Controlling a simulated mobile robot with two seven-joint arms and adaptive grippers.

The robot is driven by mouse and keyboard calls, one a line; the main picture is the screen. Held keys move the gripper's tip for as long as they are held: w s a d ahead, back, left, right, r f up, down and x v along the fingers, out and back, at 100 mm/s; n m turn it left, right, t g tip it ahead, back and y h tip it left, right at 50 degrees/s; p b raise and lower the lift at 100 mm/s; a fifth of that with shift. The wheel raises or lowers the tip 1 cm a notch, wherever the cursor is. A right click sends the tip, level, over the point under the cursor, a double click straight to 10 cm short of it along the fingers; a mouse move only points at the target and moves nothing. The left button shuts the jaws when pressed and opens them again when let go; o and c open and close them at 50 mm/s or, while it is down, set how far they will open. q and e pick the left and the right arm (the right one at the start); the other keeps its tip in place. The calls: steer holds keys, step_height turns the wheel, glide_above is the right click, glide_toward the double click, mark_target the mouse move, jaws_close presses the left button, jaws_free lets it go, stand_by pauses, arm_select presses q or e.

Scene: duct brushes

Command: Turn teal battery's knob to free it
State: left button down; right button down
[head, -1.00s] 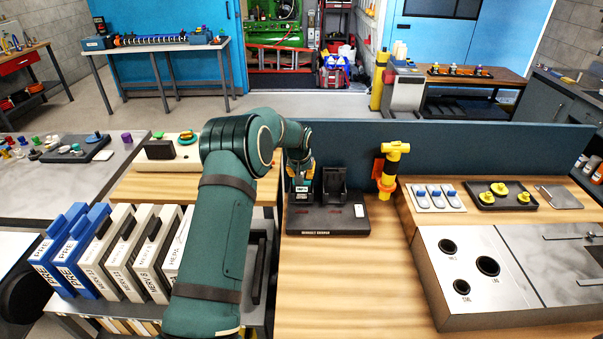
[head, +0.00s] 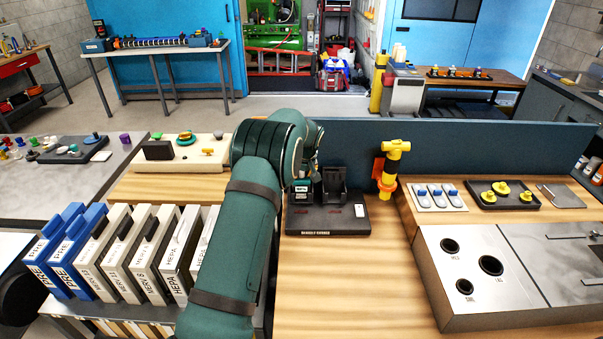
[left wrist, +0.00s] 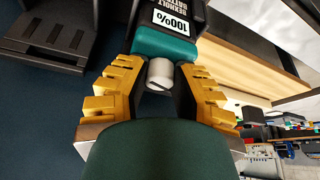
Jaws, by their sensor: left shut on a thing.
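The teal battery (head: 300,197) sits in the left slot of the black charger (head: 325,222) on the wooden bench, partly hidden by my left arm in the head view. In the left wrist view the battery (left wrist: 165,45) is a teal and black block with a white "100%" label. Its pale grey knob (left wrist: 160,73) has a dark slot across it. My left gripper (left wrist: 160,82) has its yellow ribbed fingers on both sides of the knob, shut on it. In the head view my arm hides the fingers. My right gripper is in neither view.
The charger's other slot (head: 334,183) holds no teal battery. A yellow pipe piece (head: 391,165) stands right of the charger. A dark blue partition (head: 440,150) runs behind. Boxed filters (head: 125,250) stand left. The bench in front of the charger is clear.

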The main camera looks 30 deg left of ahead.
arm_select(q)
steer(key=shift+f, duration=0.1)
steer(key=c, duration=0.7)
jaws_free()
steer(key=shift+c, duration=0.2)
steer(key=v, duration=1.2)
